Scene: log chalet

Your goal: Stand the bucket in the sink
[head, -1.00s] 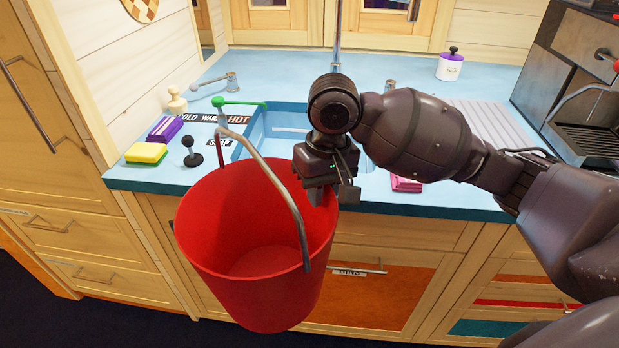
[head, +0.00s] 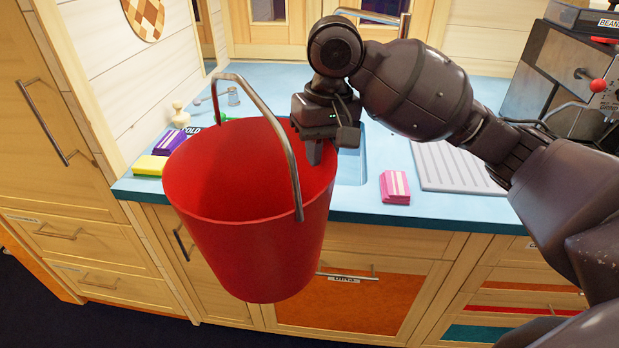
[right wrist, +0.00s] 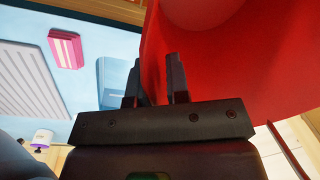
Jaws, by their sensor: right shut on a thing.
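The red bucket (head: 245,245) hangs in the air in front of the counter, open end up, with its grey handle (head: 272,135) arched over the mouth. My right gripper (head: 312,152) is shut on the bucket's rim at its right far side. In the right wrist view the fingers (right wrist: 157,85) pinch the red wall (right wrist: 215,70). The sink (head: 351,155) is set into the blue counter behind the bucket and gripper. Only a strip of its right side shows; the rest is hidden. My left gripper is not in view.
A pink sponge-like block (head: 395,187) lies on the counter right of the sink, beside a ridged drainboard (head: 455,166). Yellow (head: 150,166) and purple (head: 172,141) blocks lie at the left. A coffee machine (head: 560,80) stands at the right. The faucet (head: 372,14) rises behind my arm.

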